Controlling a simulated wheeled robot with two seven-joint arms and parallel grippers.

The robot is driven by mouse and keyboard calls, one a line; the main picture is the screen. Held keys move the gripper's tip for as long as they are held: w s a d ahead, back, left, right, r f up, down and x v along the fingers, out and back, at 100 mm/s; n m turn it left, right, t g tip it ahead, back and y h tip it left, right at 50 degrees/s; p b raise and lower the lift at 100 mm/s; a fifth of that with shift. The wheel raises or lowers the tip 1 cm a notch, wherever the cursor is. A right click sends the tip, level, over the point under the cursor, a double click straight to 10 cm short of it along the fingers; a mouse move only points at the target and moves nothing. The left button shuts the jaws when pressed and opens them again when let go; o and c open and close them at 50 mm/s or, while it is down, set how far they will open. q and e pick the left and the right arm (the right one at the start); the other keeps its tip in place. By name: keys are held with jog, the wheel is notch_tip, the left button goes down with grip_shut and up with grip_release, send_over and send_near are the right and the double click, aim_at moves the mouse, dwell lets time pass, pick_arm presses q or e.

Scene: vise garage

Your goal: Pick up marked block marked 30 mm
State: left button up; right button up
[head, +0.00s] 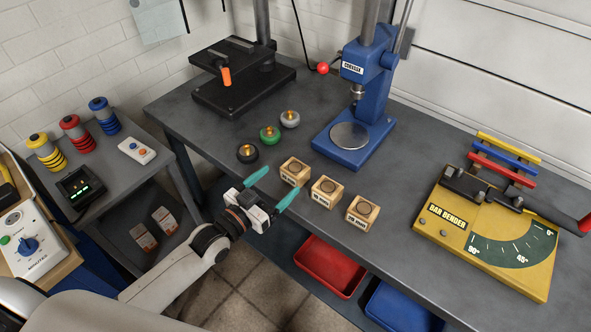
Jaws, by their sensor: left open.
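Three wooden blocks with round dark tops and small "mm" labels stand in a row along the table's front edge: a left block (294,172), a middle block (326,190) and a right block (361,212). The printed numbers are too small to read surely, so I cannot tell which is marked 30 mm. My left gripper (274,184) is open, its two teal fingers spread and empty. It is just in front of the left block, at the table's front edge, pointing toward it. My right gripper is not in view.
Three knobs, black (247,152), green (269,135) and grey (290,119), lie behind the left block. A blue press (352,140) stands behind the blocks, a yellow bar bender (487,235) to the right. Red (330,266) and blue (402,308) bins sit below the front edge.

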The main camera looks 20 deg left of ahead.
aim_at(291, 171)
pick_arm(q)
jog(key=shift+f+p+x, duration=0.15)
jog(key=shift+p+x, duration=0.2)
jog(key=shift+x, duration=1.2)
jog(key=shift+f+p+x, duration=0.2)
jog(key=shift+p+x, duration=0.1)
jog(key=shift+x, duration=1.2)
jog(key=shift+a, duration=0.1)
jog(key=c, duration=1.1)
